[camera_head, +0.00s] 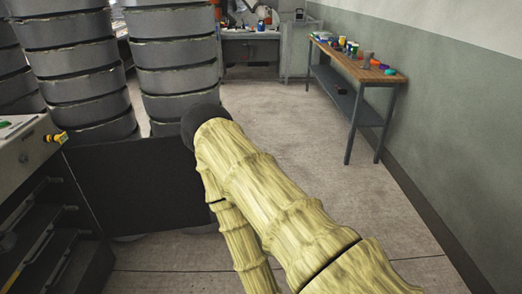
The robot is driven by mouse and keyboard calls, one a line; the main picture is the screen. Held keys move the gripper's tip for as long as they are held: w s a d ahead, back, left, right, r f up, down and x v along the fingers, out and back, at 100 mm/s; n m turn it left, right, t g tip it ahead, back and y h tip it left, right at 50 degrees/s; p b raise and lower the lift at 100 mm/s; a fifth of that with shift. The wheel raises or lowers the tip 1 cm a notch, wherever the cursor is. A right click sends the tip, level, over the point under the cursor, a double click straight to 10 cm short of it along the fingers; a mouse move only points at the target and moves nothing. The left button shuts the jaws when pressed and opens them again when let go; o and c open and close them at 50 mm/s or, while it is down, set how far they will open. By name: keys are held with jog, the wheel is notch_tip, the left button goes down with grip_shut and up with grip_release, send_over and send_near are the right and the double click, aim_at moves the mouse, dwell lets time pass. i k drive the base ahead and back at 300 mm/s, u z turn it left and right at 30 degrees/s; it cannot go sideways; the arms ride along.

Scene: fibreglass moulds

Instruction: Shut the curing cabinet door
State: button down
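The curing cabinet (24,160) stands at the left edge, with a pale grey upper part and dark open shelves below. Its door seems to be the dark flat panel (130,185), which stands open and reaches out to the right from the cabinet's side. My pale yellow arm rises from the lower right and ends in a dark round part that overlaps the door's upper right corner. I cannot tell whether it touches the door. My gripper does not show; it may be hidden behind the arm.
Tall stacks of grey ring-shaped moulds (178,52) stand behind the door. A wooden-topped bench (350,65) with small coloured items runs along the right wall. A workstation (250,48) stands at the back. The concrete floor (300,140) between is clear.

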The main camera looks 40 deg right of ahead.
aim_at(138, 186)
jog(key=z, duration=0.65)
jog(key=i, duration=1.35)
jog(key=u, duration=0.65)
